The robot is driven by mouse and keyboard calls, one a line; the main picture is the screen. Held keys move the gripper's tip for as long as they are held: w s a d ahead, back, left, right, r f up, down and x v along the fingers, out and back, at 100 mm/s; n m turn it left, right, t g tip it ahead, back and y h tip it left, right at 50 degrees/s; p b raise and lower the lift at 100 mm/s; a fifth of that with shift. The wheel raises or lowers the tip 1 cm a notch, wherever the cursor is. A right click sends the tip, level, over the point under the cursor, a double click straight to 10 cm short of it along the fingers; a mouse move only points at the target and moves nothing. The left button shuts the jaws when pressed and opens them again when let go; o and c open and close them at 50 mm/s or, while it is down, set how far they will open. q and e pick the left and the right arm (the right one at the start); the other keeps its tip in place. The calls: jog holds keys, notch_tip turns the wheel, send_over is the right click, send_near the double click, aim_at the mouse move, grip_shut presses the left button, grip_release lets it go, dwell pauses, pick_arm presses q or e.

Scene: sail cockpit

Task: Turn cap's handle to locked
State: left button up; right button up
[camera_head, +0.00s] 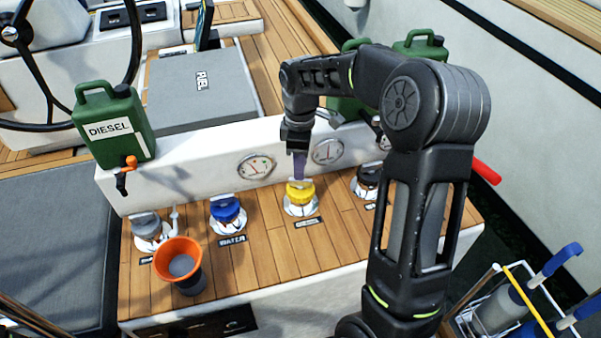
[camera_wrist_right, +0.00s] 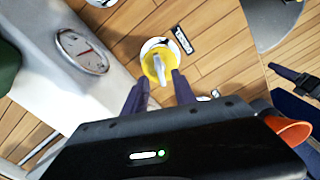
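The yellow cap (camera_head: 301,194) sits in a white round deck fitting, third from the left in a row of caps; a small label lies beside it. In the right wrist view the yellow cap (camera_wrist_right: 157,66) has a pale raised handle (camera_wrist_right: 159,69) across its middle. My right gripper (camera_head: 299,179) points down just above this cap. In the right wrist view my right gripper (camera_wrist_right: 160,77) has its two dark purple fingers apart, one on each side of the handle. I cannot tell whether they touch it.
A blue cap (camera_head: 228,211), a grey cap (camera_head: 147,226) and a dark cap (camera_head: 369,178) share the wooden bench. An orange funnel (camera_head: 179,258) stands at its front left. A green diesel can (camera_head: 115,127) stands behind, left of the gauges (camera_head: 256,166).

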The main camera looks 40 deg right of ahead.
jog(key=shift+r, duration=1.8)
